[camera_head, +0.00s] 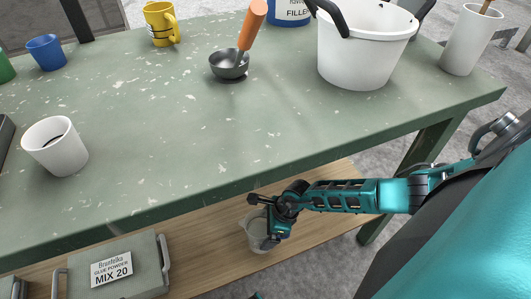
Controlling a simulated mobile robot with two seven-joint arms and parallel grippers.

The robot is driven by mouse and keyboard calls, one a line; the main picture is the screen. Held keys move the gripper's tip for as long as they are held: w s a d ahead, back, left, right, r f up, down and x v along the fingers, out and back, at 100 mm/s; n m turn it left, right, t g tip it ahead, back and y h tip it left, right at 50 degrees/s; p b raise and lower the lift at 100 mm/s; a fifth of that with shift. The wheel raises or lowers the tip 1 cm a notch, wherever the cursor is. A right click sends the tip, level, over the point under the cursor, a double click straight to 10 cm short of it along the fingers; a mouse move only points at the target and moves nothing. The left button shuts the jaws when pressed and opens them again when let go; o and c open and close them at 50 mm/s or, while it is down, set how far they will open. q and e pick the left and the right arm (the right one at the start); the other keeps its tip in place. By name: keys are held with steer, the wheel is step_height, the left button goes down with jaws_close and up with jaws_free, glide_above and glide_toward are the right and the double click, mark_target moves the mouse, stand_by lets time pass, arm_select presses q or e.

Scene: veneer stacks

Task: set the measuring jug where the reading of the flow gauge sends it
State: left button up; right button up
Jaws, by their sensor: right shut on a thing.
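The measuring jug (255,238) appears to be the clear, pale vessel at my right gripper, in front of the green table's edge and over the wooden lower shelf. My right gripper (268,222) is shut on it at its right side and hides part of it. I cannot tell whether the jug's base touches the shelf. I do not make out a flow gauge or its reading in this view. My left gripper is not in view.
The green tabletop (170,120) holds a white cup (56,147), blue cup (46,53), yellow mug (161,24), ladle (229,66), white bucket (360,55) and white tumbler (466,42). A grey "MIX 20" case (140,278) lies on the lower shelf (205,270). The table's middle is clear.

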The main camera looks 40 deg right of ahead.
step_height(320, 180, down, 4)
steer(key=shift+w+r+b, duration=0.1)
steer(key=shift+b, duration=1.05)
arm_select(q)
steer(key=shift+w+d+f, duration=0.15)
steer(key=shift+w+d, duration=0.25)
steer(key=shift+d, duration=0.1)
arm_select(e)
steer(key=o, duration=0.9)
steer(key=shift+o, duration=0.2)
